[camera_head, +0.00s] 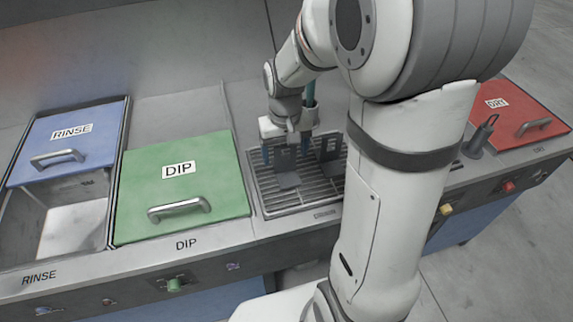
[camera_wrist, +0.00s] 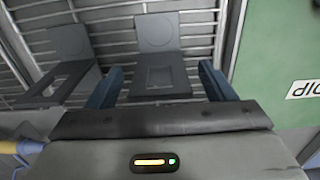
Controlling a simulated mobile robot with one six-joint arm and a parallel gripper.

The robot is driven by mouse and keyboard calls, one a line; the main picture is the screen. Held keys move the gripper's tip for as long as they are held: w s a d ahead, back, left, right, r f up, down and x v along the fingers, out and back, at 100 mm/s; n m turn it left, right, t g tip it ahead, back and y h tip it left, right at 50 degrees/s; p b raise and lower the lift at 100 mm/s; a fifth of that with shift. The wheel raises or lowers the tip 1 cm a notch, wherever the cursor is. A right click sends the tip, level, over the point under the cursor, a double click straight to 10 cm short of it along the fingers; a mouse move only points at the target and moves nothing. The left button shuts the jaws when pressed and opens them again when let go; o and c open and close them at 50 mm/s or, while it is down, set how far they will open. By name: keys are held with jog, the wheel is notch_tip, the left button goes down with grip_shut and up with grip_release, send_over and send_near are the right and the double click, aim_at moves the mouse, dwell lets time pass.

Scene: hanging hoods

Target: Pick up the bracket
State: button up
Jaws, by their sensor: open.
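A dark grey L-shaped bracket (camera_head: 287,177) stands on the slatted drain grate, left of a second, similar bracket (camera_head: 329,150). My gripper (camera_head: 285,148) is over the left bracket with its blue fingers apart. In the wrist view my open gripper (camera_wrist: 160,82) has one finger on each side of that bracket (camera_wrist: 158,34), which shows a plate with a round mark and a plate with a square opening. Gaps show between the fingers and the bracket. The second bracket (camera_wrist: 67,42) lies outside the left finger. Whether the fingers reach below the bracket's top edge is hard to tell.
The grate (camera_head: 268,206) sits in the counter between the green DIP lid (camera_head: 190,190) and my arm. A blue RINSE lid (camera_head: 75,135) partly covers an open basin at left. A red lid (camera_head: 515,110) and a dark handled object (camera_head: 480,137) are at right.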

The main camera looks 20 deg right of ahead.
grip_shut()
dwell(0.7)
